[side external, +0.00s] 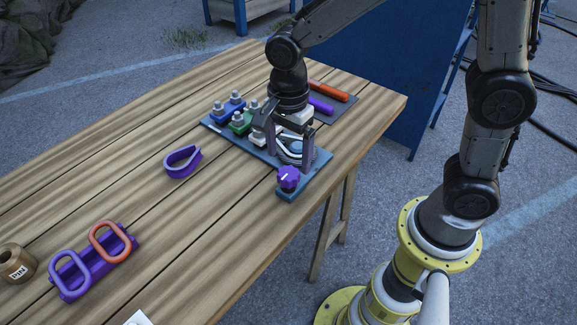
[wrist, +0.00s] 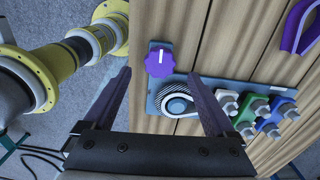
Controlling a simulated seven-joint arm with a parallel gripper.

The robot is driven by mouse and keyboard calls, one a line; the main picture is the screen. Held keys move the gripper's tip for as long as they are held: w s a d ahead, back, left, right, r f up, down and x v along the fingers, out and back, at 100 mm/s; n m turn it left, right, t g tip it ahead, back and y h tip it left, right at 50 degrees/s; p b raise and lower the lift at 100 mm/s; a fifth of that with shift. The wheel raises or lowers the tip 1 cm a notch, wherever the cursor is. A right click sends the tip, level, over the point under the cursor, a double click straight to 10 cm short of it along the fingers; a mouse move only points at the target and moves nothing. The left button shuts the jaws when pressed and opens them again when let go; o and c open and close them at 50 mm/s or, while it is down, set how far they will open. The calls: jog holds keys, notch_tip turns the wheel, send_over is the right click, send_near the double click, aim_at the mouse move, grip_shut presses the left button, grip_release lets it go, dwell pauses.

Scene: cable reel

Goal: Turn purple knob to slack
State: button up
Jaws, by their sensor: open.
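The purple knob (side external: 288,178) stands at the near corner of a blue-grey base plate (side external: 318,160), with a white pointer line on its top. In the wrist view the knob (wrist: 159,64) shows between the fingertips, its white line pointing roughly up the picture. The reel (side external: 290,147), dark with a pale winding, sits beside the knob; in the wrist view the reel (wrist: 176,101) lies just below it. My gripper (side external: 288,153) is open and empty above the reel. Its fingers (wrist: 160,76) show either side of knob and reel; contact cannot be told.
Blue and green clamp blocks with metal bolts (side external: 238,117) stand on the plate behind the reel. Purple and orange bars (side external: 325,96) lie beyond. A purple loop (side external: 183,161), a purple rack with rings (side external: 97,262) and a brown pot (side external: 17,263) stand left. The table's right edge is close to the knob.

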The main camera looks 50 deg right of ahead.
aim_at(288, 172)
jog(key=shift+f, duration=2.2)
jog(key=c, duration=1.3)
jog(key=shift+c, duration=0.2)
